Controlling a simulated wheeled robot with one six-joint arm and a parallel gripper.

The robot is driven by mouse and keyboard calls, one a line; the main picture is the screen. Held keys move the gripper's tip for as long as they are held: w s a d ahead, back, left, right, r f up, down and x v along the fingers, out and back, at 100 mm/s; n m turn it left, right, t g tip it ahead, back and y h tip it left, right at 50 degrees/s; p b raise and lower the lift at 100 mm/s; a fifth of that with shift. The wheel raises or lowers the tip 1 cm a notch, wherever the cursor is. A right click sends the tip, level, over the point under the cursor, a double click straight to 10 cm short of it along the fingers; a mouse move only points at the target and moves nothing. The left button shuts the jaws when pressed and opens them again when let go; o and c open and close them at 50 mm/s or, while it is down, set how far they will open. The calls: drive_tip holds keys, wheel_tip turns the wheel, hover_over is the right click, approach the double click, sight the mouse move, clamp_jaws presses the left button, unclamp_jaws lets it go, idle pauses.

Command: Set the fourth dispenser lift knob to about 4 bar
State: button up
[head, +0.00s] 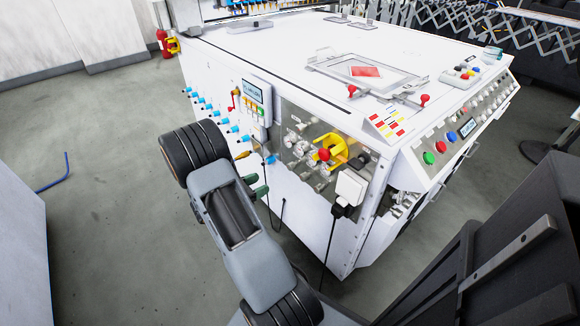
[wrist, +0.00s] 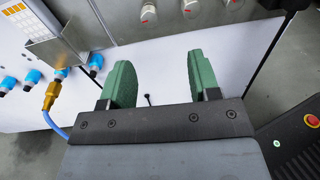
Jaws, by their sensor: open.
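My gripper (wrist: 160,68) is open and empty in the wrist view, its two green fingers apart with white panel behind them. In the head view my gripper (head: 257,185) is beside the machine's side wall, below and left of a recessed panel (head: 337,127). Small grey-white knobs (head: 298,149) sit in that panel. In the wrist view a few pale knobs with red marks show along the top edge, one of them a knob (wrist: 148,13) above the fingers. The gripper is apart from them. Labels and scales are too small to read, so I cannot tell which knob is fourth.
Blue fittings (head: 208,107) line the side wall; one blue fitting (wrist: 31,78) is left of the fingers. A brass fitting with a blue hose (wrist: 51,97) is close by.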

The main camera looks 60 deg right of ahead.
sight(289, 167)
drive_tip(key=shift+n+t+h, duration=0.4)
drive_tip(key=shift+n+h, duration=0.2)
drive_tip(key=shift+n, duration=0.2)
drive_tip(key=b+x, duration=0.1)
drive_tip(key=x, duration=0.4)
drive_tip(key=f+x, duration=0.1)
drive_tip(key=x, duration=0.3)
drive_tip(key=w+b+x, duration=0.1)
drive_tip(key=x, duration=0.4)
drive_tip(key=shift+s+d+f+b, duration=0.25)
drive_tip(key=shift+d+b, duration=0.1)
drive_tip(key=shift+d, duration=0.15)
drive_tip(key=shift+c, duration=0.2)
drive_tip(key=c, duration=0.9)
